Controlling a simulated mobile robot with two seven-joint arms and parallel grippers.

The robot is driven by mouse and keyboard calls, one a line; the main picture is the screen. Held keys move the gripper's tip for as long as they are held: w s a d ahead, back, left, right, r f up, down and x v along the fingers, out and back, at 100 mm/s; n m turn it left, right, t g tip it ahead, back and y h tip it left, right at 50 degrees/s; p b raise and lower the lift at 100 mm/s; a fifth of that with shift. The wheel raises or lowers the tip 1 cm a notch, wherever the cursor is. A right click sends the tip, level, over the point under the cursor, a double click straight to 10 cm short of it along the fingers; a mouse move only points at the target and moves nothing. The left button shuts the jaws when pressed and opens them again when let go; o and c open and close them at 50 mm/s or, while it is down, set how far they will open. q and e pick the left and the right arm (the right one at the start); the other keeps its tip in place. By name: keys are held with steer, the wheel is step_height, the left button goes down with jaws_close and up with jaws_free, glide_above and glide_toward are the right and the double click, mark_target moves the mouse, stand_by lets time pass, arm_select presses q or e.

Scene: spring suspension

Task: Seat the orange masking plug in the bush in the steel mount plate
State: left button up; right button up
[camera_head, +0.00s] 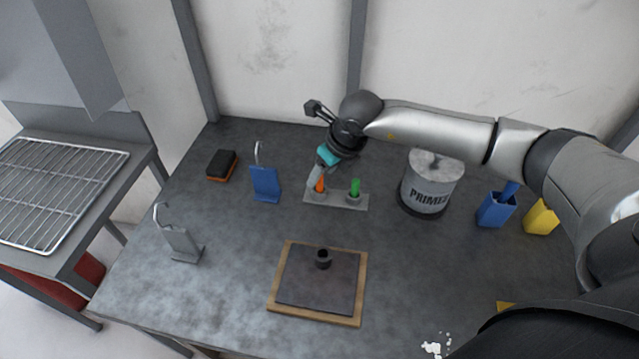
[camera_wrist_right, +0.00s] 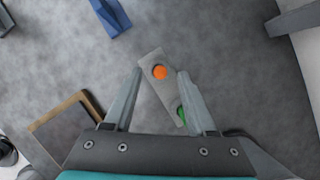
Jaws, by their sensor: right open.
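The orange masking plug (camera_head: 320,184) stands upright in a small grey holder (camera_head: 336,203), to the left of a green plug (camera_head: 355,187). My right gripper (camera_head: 314,184) is at the orange plug, its fingers partly hiding it. In the right wrist view the gripper (camera_wrist_right: 156,82) is open, and the orange plug's top (camera_wrist_right: 160,72) lies between and just beyond the fingertips. The steel mount plate (camera_head: 304,283) lies on a wooden board, with the dark bush (camera_head: 323,259) upright near its far side. The bush's opening looks empty. My left gripper is not in view.
A white PRIMER can (camera_head: 430,183) stands right of the holder, with blue (camera_head: 495,209) and yellow (camera_head: 541,217) containers beyond. A blue hooked stand (camera_head: 265,184), a grey hooked stand (camera_head: 181,243) and a sponge block (camera_head: 222,165) are on the left. Bench between holder and plate is clear.

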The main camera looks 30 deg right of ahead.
steer(key=shift+w+a+f, duration=0.1)
steer(key=shift+w+f, duration=0.2)
steer(key=shift+f, duration=0.35)
steer(key=shift+c, duration=0.2)
jaws_close()
